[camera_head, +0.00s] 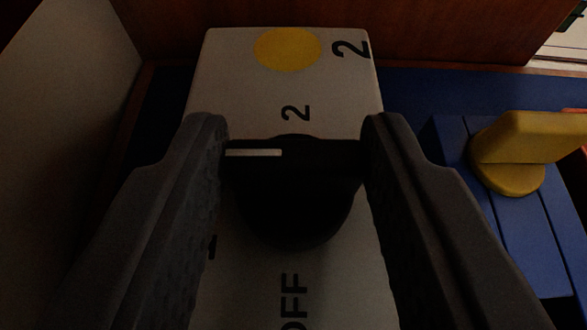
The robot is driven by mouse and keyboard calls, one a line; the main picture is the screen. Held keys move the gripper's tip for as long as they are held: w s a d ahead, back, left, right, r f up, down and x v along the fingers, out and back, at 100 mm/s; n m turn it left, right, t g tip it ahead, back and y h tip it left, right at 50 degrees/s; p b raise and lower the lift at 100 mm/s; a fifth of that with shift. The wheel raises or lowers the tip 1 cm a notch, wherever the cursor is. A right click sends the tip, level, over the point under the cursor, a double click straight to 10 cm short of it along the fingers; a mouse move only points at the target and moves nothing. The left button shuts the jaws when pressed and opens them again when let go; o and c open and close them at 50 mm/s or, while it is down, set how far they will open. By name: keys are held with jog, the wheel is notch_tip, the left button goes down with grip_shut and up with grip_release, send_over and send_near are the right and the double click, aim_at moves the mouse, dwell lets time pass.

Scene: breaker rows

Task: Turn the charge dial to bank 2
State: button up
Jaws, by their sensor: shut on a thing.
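The charge dial (295,205) is a black round knob with a raised bar grip, set on a white panel (240,95). A pale pointer line on the bar lies toward the left of the picture. The panel bears a "2" just above the knob, a partly hidden "1" at lower left and "OFF" below. My gripper (294,145) has one finger on each side of the knob and is shut on the bar's two ends. The fingers hide the panel's sides and part of the "1".
A yellow disc and a larger "2" mark the panel's top. A yellow handle (520,140) on a blue block (520,230) stands close to the right finger. A brown wooden wall (400,25) is behind, and a pale surface (60,130) stands at left.

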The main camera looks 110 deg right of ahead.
aim_at(290, 229)
jog(key=shift+w+m+g+b, duration=0.15)
jog(key=shift+m+g+b, duration=0.15)
jog(key=shift+m+b, duration=0.1)
jog(key=shift+r, duration=0.2)
dwell(0.6)
jog(key=o, duration=0.9)
jog(key=shift+o, duration=0.4)
jog(key=shift+f, duration=0.1)
jog(key=shift+r+b, duration=0.55)
jog(key=shift+r, duration=1.25)
jog(key=shift+s+a+b, duration=0.15)
jog(key=shift+s+b, duration=0.1)
jog(key=shift+s, duration=0.4)
jog(key=shift+s+a+b, duration=0.15)
jog(key=shift+s+b, duration=0.05)
jog(key=shift+s, duration=0.45)
jog(key=s+a+r+b, duration=0.1)
jog(key=s+a, duration=0.2)
jog(key=s, duration=0.9)
jog(key=shift+s+a+r+b, duration=0.15)
jog(key=shift+s+a+b, duration=0.05)
jog(key=shift+s+b, duration=0.2)
